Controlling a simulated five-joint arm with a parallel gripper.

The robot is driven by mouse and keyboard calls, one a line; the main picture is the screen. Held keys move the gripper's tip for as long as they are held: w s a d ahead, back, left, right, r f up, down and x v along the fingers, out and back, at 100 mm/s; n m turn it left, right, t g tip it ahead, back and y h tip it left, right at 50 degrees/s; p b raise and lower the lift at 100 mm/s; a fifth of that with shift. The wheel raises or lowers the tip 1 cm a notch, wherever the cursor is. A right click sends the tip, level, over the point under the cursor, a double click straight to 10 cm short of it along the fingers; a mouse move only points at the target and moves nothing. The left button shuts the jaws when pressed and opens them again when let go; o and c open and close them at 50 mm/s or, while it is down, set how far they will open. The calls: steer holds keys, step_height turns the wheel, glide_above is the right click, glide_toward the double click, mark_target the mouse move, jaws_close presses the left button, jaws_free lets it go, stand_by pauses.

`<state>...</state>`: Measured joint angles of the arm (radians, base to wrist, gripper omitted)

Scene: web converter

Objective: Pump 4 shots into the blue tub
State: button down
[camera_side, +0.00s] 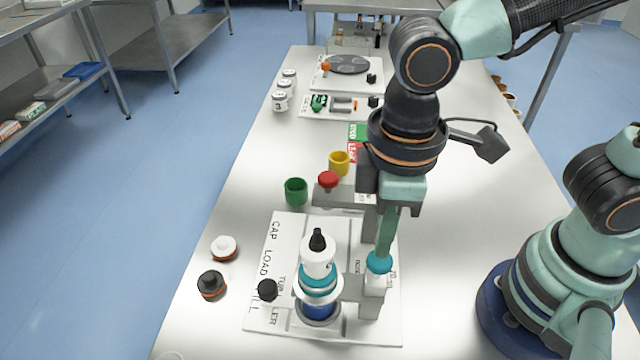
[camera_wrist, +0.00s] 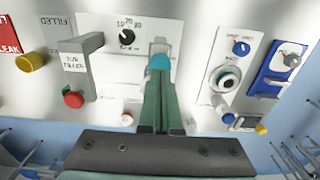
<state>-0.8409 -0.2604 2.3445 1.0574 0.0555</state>
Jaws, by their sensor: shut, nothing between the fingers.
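The blue tub (camera_side: 318,309) sits in a round grey holder at the front of the white station board. A white and teal nozzle body with a black tip (camera_side: 317,240) stands directly over it and hides its top. A teal button (camera_side: 378,262) caps a white post to the right of the tub; it also shows in the wrist view (camera_wrist: 160,63). My gripper (camera_side: 385,248) is shut and empty, pointing down with its green fingertips at the teal button. In the wrist view my fingertips (camera_wrist: 158,80) overlap the button's near edge. I cannot tell whether they touch or press it.
Green (camera_side: 296,191) and yellow (camera_side: 339,163) cups stand behind the board. A black knob (camera_side: 267,290) is left of the tub. White (camera_side: 224,248) and black (camera_side: 211,284) caps lie on the left table edge.

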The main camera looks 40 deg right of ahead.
stand_by(0.3)
step_height(320, 180, up, 6)
stand_by(0.7)
steer(key=w+d+m+t, duration=0.2)
steer(key=w+d+m, duration=0.2)
steer(key=d, duration=0.6)
steer(key=w+d+r+m+t, duration=0.1)
steer(key=w+d+m+t, duration=0.2)
steer(key=d, duration=0.7)
steer(key=w+m, duration=0.2)
steer(key=w, duration=0.1)
steer(key=shift+w+d+r+t, duration=0.15)
steer(key=shift+w+d+t, duration=0.05)
steer(key=shift+t, duration=0.1)
